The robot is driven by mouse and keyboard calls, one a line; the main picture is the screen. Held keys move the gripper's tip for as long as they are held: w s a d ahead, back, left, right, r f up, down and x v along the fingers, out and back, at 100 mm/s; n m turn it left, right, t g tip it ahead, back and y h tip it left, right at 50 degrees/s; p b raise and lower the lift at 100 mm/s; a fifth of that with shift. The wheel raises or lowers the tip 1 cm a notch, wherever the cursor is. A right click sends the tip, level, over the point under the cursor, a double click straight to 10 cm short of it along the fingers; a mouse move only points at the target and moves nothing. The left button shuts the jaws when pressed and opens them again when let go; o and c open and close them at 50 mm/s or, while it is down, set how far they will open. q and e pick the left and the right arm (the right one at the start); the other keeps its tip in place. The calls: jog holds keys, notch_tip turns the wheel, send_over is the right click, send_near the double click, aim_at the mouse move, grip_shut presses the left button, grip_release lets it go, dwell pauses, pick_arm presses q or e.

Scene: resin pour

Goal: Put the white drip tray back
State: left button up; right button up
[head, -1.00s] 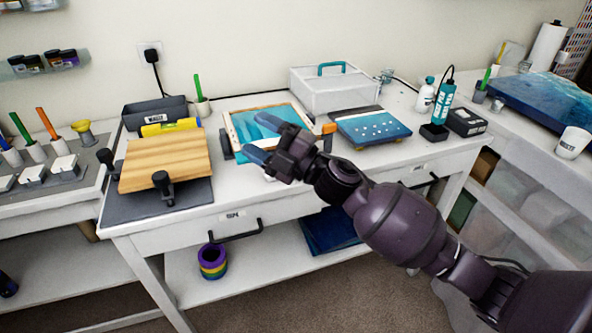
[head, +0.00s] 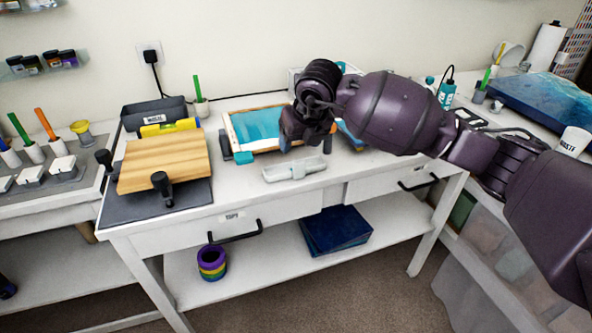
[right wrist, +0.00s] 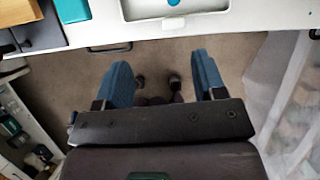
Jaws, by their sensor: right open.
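The white drip tray (head: 294,170) lies on the bench near its front edge, in front of a framed teal picture (head: 256,128). In the right wrist view the tray (right wrist: 172,14) is at the top, cut by the frame edge, with a teal spot inside. My right gripper (head: 306,141) points down above the bench, behind the tray in the head view. Its blue fingers are apart and empty in the right wrist view (right wrist: 163,80), with floor showing between them. The tray is not between the fingers. My left gripper is not in view.
A wooden board (head: 164,161) held by black clamps stands on a dark mat at the left. My right arm hides much of the bench's right back, including most of a white box (head: 294,76). A clear strip of bench lies left of the tray.

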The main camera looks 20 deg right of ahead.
aim_at(299, 162)
jog(key=shift+m+h, duration=0.3)
jog(key=shift+h, duration=0.1)
jog(key=x, duration=0.4)
jog(key=d+b+x, duration=0.1)
jog(key=x, duration=0.1)
jog(key=shift+w+f, duration=0.1)
jog(key=shift+f, duration=0.25)
jog(key=x, duration=0.3)
jog(key=shift+w+d+f+b, duration=0.1)
jog(key=shift+f+b, duration=0.1)
jog(key=shift+b, duration=0.1)
jog(key=shift+w+f, duration=0.2)
jog(key=shift+f, duration=0.15)
jog(key=shift+c, duration=0.5)
grip_shut()
